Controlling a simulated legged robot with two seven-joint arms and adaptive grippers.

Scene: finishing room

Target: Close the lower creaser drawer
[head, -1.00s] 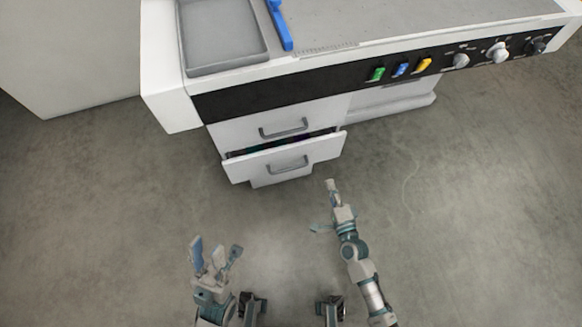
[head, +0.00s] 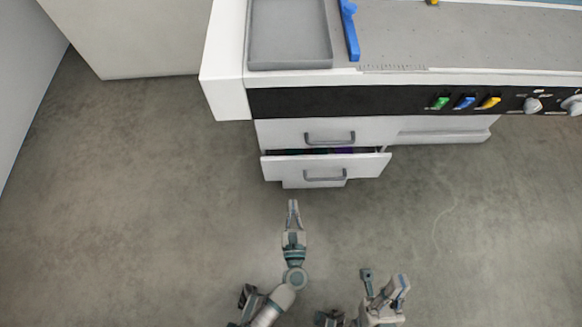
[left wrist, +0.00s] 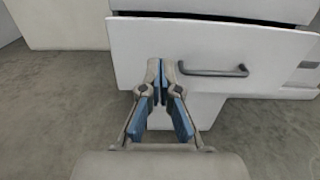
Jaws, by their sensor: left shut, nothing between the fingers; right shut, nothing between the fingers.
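The lower creaser drawer (head: 284,170) is white with a grey bar handle (head: 325,175). It stands partly out, with a dark gap and some coloured contents above its front. In the left wrist view its front panel (left wrist: 215,48) fills the top, with the handle (left wrist: 213,70) right of the fingertips. My left gripper (head: 293,203) is shut and empty, pointing at the drawer's front, left of the handle. In the head view its tips show below the panel; I cannot tell the exact distance. My right gripper (head: 384,279) is shut and empty, lower right, further from the drawer.
The upper drawer (head: 280,132) looks shut. Above it is the machine's black panel (head: 350,102) with coloured switches and knobs. A grey tray (head: 290,62) and a blue part (head: 350,30) are on top. Open floor (head: 150,200) lies left and in front; a pale cabinet (head: 125,40) stands behind left.

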